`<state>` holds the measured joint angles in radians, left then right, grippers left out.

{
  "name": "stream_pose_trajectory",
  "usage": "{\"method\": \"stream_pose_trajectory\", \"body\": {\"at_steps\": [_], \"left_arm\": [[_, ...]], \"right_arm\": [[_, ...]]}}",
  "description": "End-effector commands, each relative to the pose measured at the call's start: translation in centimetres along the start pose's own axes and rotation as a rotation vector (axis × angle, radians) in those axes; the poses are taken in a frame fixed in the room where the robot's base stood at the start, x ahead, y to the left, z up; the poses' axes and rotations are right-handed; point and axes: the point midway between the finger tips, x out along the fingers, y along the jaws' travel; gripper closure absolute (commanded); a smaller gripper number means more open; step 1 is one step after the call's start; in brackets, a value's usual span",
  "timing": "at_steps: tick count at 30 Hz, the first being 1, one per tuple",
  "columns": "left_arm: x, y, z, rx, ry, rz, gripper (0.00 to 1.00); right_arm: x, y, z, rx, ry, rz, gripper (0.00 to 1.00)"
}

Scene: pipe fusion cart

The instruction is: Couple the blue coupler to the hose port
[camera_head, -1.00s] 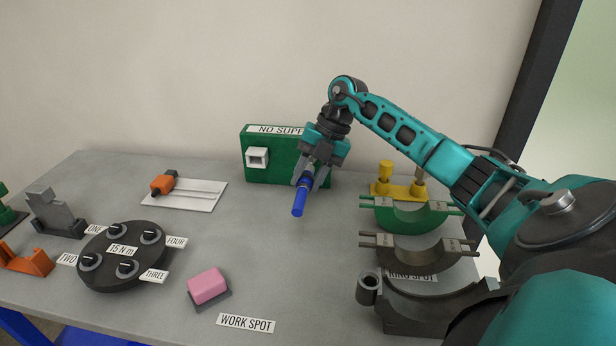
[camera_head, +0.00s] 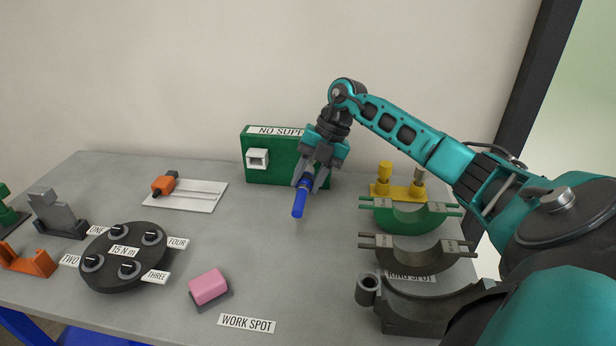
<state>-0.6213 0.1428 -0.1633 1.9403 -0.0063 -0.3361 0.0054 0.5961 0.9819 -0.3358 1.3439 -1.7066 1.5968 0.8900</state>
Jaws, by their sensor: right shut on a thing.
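The blue coupler (camera_head: 299,204) is a slim blue cylinder. My right gripper (camera_head: 306,182) is shut on it and holds it tilted in front of the green box, its free end pointing down toward the viewer. The green box (camera_head: 287,172) stands at the back of the table with a partly hidden label starting "NO SUPP". A white square port (camera_head: 257,159) with a dark opening is on its left front face; I cannot tell if this is the hose port. My gripper hides the right part of the box. My left gripper is not in view.
A black round disc (camera_head: 123,270) and a pink block (camera_head: 209,287) lie at the left front. The grey table's middle is clear.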

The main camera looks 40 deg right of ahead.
Motion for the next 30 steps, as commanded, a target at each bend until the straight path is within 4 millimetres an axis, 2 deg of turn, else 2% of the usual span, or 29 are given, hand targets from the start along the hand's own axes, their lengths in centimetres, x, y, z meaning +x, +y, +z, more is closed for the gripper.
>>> {"method": "stream_pose_trajectory", "body": {"at_steps": [8,30], "left_arm": [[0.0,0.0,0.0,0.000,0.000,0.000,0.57],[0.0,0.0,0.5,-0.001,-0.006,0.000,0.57]], "right_arm": [[-0.1,0.0,0.1,0.000,-0.001,0.002,1.00],[-0.5,0.1,1.9,0.000,-0.001,0.002,1.00]]}}
